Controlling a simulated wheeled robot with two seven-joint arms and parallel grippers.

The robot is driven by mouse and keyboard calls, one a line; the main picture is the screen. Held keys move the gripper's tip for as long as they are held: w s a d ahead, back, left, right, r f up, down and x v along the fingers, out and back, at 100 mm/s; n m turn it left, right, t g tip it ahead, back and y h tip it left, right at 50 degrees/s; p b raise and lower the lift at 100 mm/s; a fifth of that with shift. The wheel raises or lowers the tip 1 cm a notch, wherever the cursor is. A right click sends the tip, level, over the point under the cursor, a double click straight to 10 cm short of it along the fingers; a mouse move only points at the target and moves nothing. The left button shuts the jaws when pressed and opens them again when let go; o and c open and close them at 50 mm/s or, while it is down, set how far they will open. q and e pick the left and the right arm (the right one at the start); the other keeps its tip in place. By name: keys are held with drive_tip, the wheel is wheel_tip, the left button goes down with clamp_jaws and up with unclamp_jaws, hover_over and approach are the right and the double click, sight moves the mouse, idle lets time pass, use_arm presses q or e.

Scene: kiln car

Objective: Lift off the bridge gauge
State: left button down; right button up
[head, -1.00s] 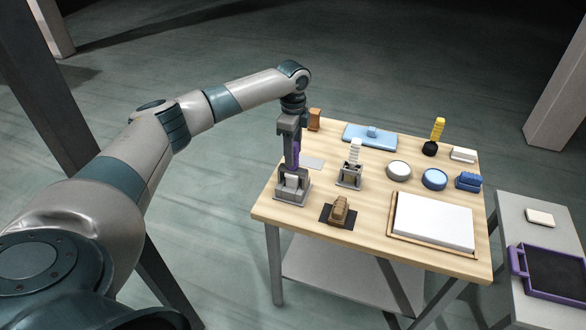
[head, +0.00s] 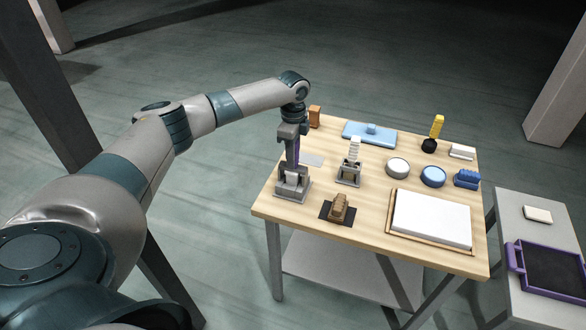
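My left gripper (head: 292,162) points down at the near left corner of the table. It is directly over a grey stand (head: 291,190) with lighter blocky parts on it. My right gripper is not in view.
A grey holder with a white ribbed piece (head: 353,152) stands close to the right. A brown block (head: 340,208) on a dark pad is in front. An orange-brown block (head: 314,117) stands behind. A white slab (head: 432,219) in a wooden tray fills the near right.

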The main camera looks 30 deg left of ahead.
use_arm(q)
drive_tip(key=shift+r, duration=0.2)
drive_tip(key=shift+w+r+b, duration=0.1)
drive_tip(key=shift+r+b, duration=0.45)
drive_tip(key=shift+r, duration=0.05)
wheel_tip(320, 180, up, 2)
drive_tip(key=shift+r+b, duration=0.25)
drive_tip(key=shift+b, duration=0.45)
drive_tip(key=d+r+b, duration=0.3)
drive_tip(key=d+r, duration=0.4)
drive_tip(key=d, duration=0.4)
drive_tip(key=shift+d, duration=0.35)
